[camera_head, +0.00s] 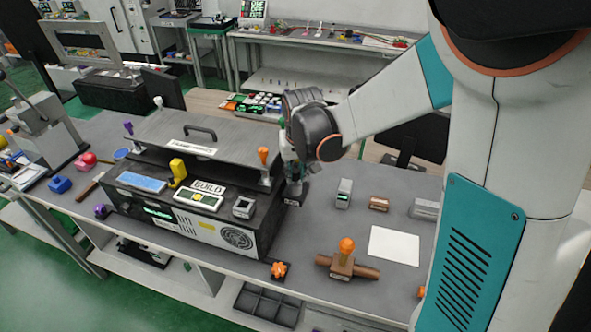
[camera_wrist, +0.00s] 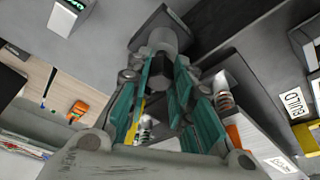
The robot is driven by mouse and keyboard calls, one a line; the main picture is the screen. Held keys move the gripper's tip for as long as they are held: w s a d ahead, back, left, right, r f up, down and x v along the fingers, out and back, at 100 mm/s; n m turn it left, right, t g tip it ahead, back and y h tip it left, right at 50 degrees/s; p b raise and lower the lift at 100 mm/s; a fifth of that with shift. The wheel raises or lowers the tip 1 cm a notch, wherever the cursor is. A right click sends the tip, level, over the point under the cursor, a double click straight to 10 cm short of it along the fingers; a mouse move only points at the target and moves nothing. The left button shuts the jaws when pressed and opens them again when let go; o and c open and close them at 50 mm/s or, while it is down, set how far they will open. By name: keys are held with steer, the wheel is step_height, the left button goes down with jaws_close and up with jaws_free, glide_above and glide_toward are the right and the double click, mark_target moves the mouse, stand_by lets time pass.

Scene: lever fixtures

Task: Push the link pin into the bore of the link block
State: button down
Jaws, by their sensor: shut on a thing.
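My gripper (camera_head: 293,174) points down beside the right end of the black machine. In the wrist view its teal-padded fingers (camera_wrist: 164,72) close around a grey cylinder (camera_wrist: 162,41), which looks like the link pin. A dark block (camera_wrist: 150,22) lies just beyond the cylinder's end and looks like the link block. In the head view this dark block (camera_head: 297,198), with a small label, sits on the table under my gripper. The bore does not show, and I cannot tell whether the pin is in it.
The black machine (camera_head: 140,217) with its raised grey lid (camera_head: 190,135) and orange knob (camera_head: 263,155) stands close left. To the right are a small grey block (camera_head: 343,193), a brown block (camera_head: 379,204), a white sheet (camera_head: 394,246) and an orange-knobbed brown fixture (camera_head: 345,262).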

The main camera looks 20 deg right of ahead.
steer(key=shift+f+b, duration=0.45)
steer(key=shift+f, duration=0.15)
steer(key=c, duration=1.3)
jaws_free()
steer(key=shift+c, duration=0.2)
steer(key=v, duration=1.2)
steer(key=shift+s, duration=0.25)
